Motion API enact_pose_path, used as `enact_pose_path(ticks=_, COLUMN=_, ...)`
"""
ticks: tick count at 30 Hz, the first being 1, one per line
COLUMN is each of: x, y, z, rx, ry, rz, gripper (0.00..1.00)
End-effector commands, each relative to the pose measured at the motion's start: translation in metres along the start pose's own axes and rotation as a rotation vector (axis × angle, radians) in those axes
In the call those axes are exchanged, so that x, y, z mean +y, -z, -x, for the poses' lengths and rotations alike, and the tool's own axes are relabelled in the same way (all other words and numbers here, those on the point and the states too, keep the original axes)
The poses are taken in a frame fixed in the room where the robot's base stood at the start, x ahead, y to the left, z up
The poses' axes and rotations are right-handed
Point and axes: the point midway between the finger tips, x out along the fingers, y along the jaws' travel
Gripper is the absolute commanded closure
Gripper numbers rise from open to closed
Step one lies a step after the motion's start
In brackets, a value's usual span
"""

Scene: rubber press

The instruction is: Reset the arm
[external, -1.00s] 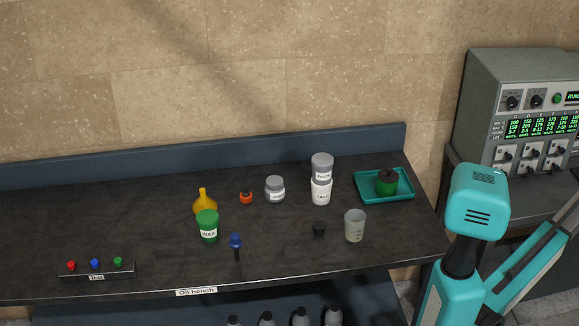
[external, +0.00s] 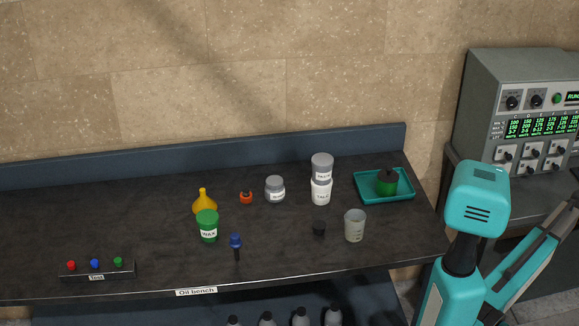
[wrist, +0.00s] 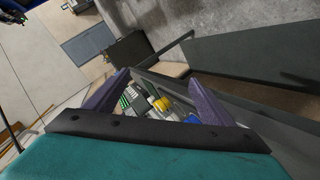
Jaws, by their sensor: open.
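My teal arm stands at the right of the external view, in front of the bench's right end. Its gripper end is outside that view. In the wrist view my gripper (wrist: 160,95) shows two purple fingers spread wide apart with nothing held between them. Beyond the fingers is a grey-walled space holding several small items, among them a yellow piece (wrist: 161,104) and a blue piece (wrist: 192,118). They lie farther off than the fingertips.
The dark oil bench (external: 150,240) carries a green wax jar (external: 208,227), an orange flask (external: 202,204), stacked jars (external: 321,190), a beaker (external: 355,226) and a teal tray (external: 370,197) with a green container. A grey control cabinet (external: 490,90) stands at the right.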

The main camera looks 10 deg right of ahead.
Motion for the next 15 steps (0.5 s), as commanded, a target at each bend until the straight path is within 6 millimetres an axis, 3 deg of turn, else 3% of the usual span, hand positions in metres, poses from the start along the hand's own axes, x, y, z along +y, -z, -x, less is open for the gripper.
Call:
enact_pose_path(ticks=1, x=-0.026, y=-0.007, z=0.007, rx=-0.016, ry=0.035, rz=0.013, gripper=0.24)
enact_pose_path(ticks=3, x=-0.059, y=-0.017, z=0.013, rx=-0.039, ry=0.079, rz=0.031, gripper=0.24)
enact_pose_path(ticks=15, x=-0.230, y=-0.089, z=0.073, rx=-0.181, ry=0.324, rz=0.155, gripper=0.24)
